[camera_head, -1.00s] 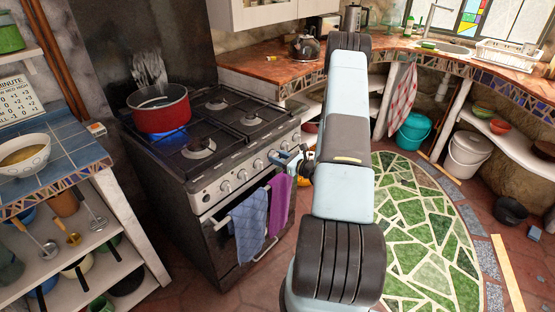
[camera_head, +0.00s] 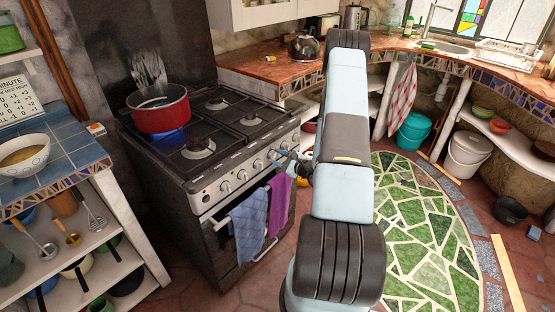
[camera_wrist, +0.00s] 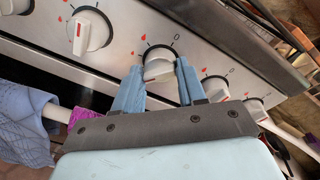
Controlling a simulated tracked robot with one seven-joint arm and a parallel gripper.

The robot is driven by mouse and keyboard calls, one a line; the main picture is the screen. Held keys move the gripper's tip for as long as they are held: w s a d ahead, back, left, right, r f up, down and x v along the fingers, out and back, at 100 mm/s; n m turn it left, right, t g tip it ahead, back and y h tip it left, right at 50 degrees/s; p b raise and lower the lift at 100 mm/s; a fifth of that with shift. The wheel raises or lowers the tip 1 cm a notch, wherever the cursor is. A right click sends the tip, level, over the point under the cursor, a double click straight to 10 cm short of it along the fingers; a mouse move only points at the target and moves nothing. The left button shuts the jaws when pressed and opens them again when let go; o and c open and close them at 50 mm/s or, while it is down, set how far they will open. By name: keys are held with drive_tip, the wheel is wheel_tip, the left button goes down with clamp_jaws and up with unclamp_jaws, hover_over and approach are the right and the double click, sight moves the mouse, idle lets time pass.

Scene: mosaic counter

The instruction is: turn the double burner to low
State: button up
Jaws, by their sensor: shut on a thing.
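The stove (camera_head: 215,150) stands at left centre with a row of white knobs on its slanted front panel. In the wrist view, my gripper (camera_wrist: 158,78) has its two blue fingers closed on the sides of one white knob (camera_wrist: 158,66). A red flame mark and a 0 are printed above this knob; its pointer is not clear. In the head view, my gripper (camera_head: 282,158) is at the right part of the panel. A blue flame (camera_head: 172,138) burns under the red pot (camera_head: 160,109). Which burner is the double one, I cannot tell.
Another knob (camera_wrist: 90,30) with a red line is left of the held one, and more knobs are at right. A blue towel (camera_head: 249,225) and a purple towel (camera_head: 279,203) hang on the oven rail below.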

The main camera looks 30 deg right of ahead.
idle(0.4)
drive_tip(key=o, duration=1)
drive_tip(key=shift+s, duration=0.1)
drive_tip(key=v, duration=1.3)
drive_tip(key=shift+s+d, duration=0.15)
drive_tip(key=shift+s, duration=0.1)
